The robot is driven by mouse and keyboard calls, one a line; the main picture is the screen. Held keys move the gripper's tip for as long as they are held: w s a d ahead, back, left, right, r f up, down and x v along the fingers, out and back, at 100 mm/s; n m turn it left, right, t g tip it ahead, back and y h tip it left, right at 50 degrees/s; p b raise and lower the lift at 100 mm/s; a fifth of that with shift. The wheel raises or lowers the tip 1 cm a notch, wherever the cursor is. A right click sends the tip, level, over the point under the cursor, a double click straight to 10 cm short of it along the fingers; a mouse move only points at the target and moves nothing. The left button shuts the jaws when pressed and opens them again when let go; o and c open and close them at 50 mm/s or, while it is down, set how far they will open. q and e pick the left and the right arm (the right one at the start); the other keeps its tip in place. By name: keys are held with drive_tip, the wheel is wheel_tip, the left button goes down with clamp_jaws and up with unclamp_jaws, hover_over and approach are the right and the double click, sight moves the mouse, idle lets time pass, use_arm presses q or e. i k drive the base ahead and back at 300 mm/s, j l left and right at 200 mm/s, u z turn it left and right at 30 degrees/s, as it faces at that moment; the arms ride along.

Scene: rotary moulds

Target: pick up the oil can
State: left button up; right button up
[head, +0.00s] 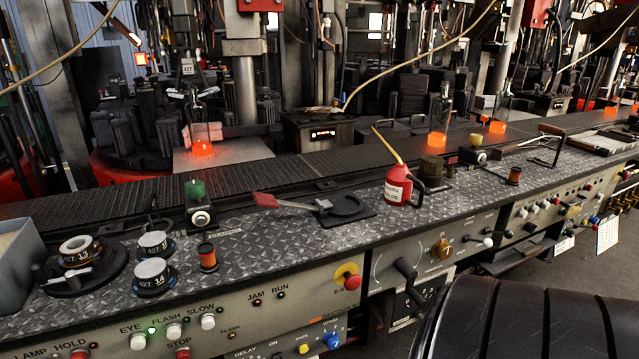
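The red oil can (397,190) stands upright on the diamond-plate ledge (300,222) near the middle of the head view. It has a white label, a long yellow spout that slants up to the left, and a black handle on its right side. Nothing covers it from this side. Neither of my grippers is in view.
A flat round black fixture with a red-ended lever (265,200) lies left of the can. A dark brush-like block (432,167) is close behind its right side. Glowing bottles (439,135) stand on the conveyor (130,200) behind. A large dark ribbed rounded shape fills the lower right.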

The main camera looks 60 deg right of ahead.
sight(399, 181)
drive_tip(key=z, duration=2.35)
drive_tip(key=i+l+u, duration=0.1)
drive_tip(key=i+l, duration=0.35)
drive_tip(key=i, duration=0.1)
